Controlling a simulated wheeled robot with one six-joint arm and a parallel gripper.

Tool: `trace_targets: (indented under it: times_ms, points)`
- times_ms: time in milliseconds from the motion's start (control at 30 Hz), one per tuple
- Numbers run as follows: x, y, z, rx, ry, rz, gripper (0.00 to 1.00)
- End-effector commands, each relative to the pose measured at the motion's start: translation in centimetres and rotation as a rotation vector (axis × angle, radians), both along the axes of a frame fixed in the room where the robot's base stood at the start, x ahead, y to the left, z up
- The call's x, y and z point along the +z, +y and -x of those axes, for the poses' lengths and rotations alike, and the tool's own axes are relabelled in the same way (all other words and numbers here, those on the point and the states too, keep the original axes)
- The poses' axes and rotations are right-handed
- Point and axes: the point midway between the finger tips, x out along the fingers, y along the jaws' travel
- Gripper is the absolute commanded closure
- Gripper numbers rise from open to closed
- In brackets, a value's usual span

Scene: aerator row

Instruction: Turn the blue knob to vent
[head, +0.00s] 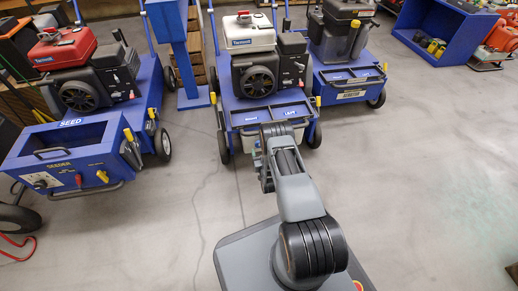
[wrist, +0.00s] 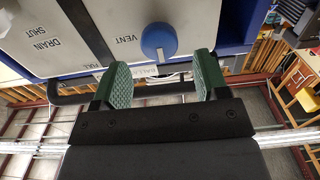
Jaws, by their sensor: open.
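The blue knob (wrist: 159,40) is round and sits on a pale panel (wrist: 95,25) in the wrist view. The word VENT is printed on the panel to its left, and DRAIN SHUT is farther left. A small light mark shows on the knob's near side. My gripper (wrist: 160,70) is open, with its green pads apart. The knob lies just beyond the fingertips, between their lines, and nothing is seen held. In the head view my arm reaches to the front of the middle blue machine (head: 262,112); the knob cannot be made out there.
A dark bar (wrist: 75,98) runs along the panel's edge, close to my fingers. A blue seeder (head: 70,160) stands at left and another blue machine (head: 345,80) at right of the middle one. A blue post (head: 188,60) stands between. The floor (head: 430,180) at right is clear.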

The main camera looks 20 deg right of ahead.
Motion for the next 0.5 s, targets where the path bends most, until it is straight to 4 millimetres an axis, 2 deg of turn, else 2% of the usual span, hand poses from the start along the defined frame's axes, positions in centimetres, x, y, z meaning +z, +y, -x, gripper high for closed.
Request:
trace_targets:
  times_ms: [33, 200, 500]
  points:
    - [-0.2, -0.2, -0.9, 0.000, -0.003, 0.001, 0.33]
    - [-0.2, -0.6, -2.8, 0.000, -0.001, 0.000, 0.33]
    - [0.0, -0.8, -4.2, 0.000, 0.000, 0.000, 0.33]
